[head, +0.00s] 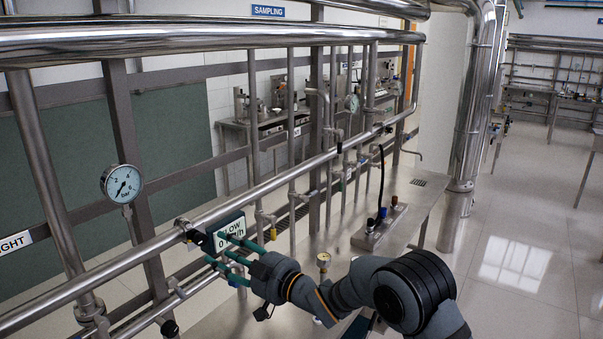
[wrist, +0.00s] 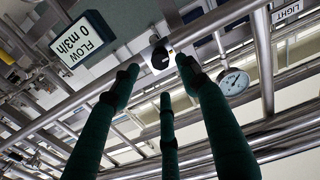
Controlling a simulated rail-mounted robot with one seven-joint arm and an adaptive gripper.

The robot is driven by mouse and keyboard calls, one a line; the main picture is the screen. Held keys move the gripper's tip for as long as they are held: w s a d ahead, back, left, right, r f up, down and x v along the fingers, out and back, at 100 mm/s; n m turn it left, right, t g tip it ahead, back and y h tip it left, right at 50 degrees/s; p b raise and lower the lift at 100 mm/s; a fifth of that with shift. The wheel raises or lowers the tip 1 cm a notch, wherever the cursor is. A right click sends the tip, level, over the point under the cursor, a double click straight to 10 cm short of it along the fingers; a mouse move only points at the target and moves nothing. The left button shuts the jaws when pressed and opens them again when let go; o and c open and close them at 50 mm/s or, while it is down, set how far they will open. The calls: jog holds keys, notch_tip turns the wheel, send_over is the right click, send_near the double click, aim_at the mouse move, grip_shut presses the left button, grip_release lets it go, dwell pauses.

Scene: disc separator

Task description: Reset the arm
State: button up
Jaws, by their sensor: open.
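My arm (head: 345,288) reaches in from the bottom right of the head view. My gripper (head: 217,250) has green fingers that point left toward the pipework. In the wrist view my gripper (wrist: 158,76) is open, with three fingers spread and nothing between them. A black knob (wrist: 160,57) shows beyond the fingertips; I cannot tell how wide the gap to it is. The knob (head: 195,237) sits on the pipe beside the flow display in the head view.
A flow display (head: 229,230) reading 0 stands close behind my fingers. A round pressure gauge (head: 121,184) is at the left. Steel pipes (head: 150,243) run along the left side. A metal bench (head: 430,187) lies beyond my arm. Open tiled floor (head: 530,240) is at the right.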

aim_at(204, 240)
jog(key=x, duration=0.7)
jog(key=shift+w+a, duration=0.1)
jog(key=shift+a, duration=0.1)
jog(key=shift+w+r+p, duration=0.1)
jog(key=shift+r+p, duration=0.1)
jog(key=shift+p, duration=0.65)
jog(key=shift+d+p, duration=0.15)
jog(key=shift+p, duration=0.5)
jog(key=shift+f+m, duration=0.25)
jog(key=shift+m, duration=0.05)
jog(key=shift+r, duration=0.15)
